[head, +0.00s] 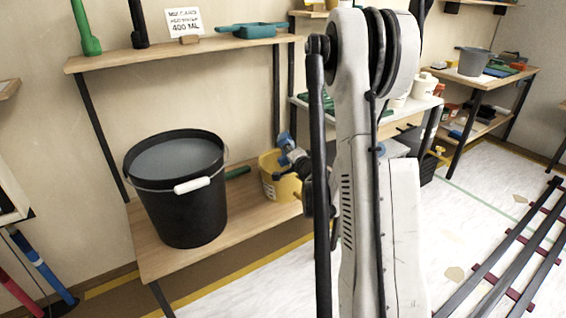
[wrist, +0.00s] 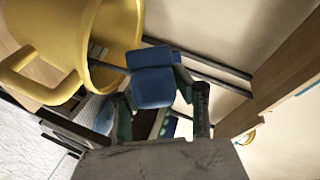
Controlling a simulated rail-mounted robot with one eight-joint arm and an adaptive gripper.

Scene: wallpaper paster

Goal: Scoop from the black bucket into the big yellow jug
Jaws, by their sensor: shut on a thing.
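The black bucket (head: 183,205) stands upright on the lower wooden shelf, with grey contents (head: 170,158) below its rim. The big yellow jug (head: 272,180) is to its right, partly hidden by my arm. In the wrist view the jug (wrist: 60,35) is at the upper left, its handle toward the camera. My gripper (wrist: 160,95) is shut on a blue handle (wrist: 152,85), from which a thin dark shaft runs toward the jug's mouth. The blue handle (head: 286,141) also shows at the jug in the head view. The shaft's far end and the jug's contents are hidden.
The upper shelf (head: 150,57) holds a teal pan-like tool (head: 253,31), a sign reading 400 ML (head: 185,20), and green and black upright things. A dark green item (head: 238,173) lies between bucket and jug. A cluttered white table (head: 428,103) stands behind my arm.

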